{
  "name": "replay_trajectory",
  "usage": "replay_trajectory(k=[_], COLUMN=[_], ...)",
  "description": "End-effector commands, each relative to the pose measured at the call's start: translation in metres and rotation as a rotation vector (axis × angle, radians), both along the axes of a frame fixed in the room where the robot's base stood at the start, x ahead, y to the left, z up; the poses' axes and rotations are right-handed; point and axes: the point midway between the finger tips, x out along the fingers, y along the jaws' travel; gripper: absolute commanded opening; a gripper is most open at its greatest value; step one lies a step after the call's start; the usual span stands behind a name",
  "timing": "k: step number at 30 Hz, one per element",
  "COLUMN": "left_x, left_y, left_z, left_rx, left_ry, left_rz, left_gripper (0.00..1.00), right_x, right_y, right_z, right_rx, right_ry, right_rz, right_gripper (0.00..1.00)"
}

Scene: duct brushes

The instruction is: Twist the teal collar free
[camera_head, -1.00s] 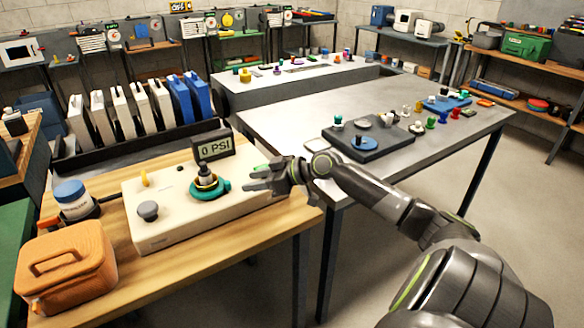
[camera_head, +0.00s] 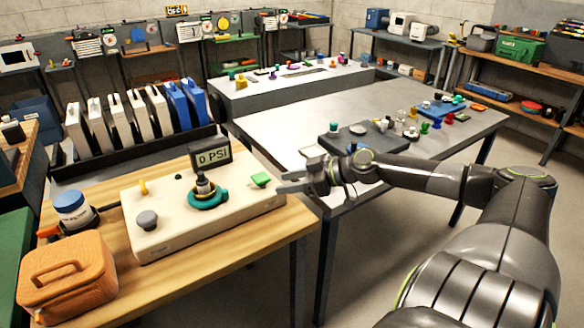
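The teal collar (camera_head: 201,202) sits around the base of a dark and brass fitting (camera_head: 204,184) on top of a cream box (camera_head: 155,222). A "0 PSI" display (camera_head: 212,157) stands just behind it. My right gripper (camera_head: 283,182) is to the right of the box, pointing left toward it. Its fingers look parted, with nothing visible between them. It is clear of the collar, with a green piece (camera_head: 260,180) on the box between them. My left gripper is not in view.
The box stands on a wooden bench (camera_head: 268,247). A grey knob (camera_head: 147,220) and a yellow piece (camera_head: 143,188) are on it. An orange case (camera_head: 66,280) and a blue-lidded jar (camera_head: 74,210) stand left. A grey table (camera_head: 290,125) with small parts lies behind right.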

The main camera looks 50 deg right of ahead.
Motion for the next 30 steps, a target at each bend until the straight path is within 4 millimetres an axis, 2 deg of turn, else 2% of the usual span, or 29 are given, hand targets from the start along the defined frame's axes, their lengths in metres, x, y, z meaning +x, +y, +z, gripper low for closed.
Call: replay_trajectory(k=[6, 14, 17, 20, 23, 30], left_x=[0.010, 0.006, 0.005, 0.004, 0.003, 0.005], left_y=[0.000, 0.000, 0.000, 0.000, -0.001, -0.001], left_z=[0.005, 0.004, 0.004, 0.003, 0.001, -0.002], left_rx=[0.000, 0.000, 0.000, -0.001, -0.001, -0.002], left_ry=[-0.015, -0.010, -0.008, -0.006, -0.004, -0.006], left_rz=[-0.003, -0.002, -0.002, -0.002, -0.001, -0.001], left_gripper=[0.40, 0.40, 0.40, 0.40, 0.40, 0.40], right_x=[-0.004, -0.005, -0.005, -0.008, -0.014, -0.030], right_y=[-0.003, -0.003, -0.002, 0.002, 0.009, 0.032], right_z=[0.002, 0.002, 0.000, -0.009, -0.026, -0.075], right_rx=[-0.002, -0.002, -0.009, -0.054, -0.155, -0.504], right_ry=[0.001, 0.000, -0.002, -0.017, -0.049, -0.172], right_rz=[-0.003, -0.003, 0.002, 0.025, 0.073, 0.224], right_gripper=[0.40, 0.40, 0.27, 0.14, 0.01, 0.00])
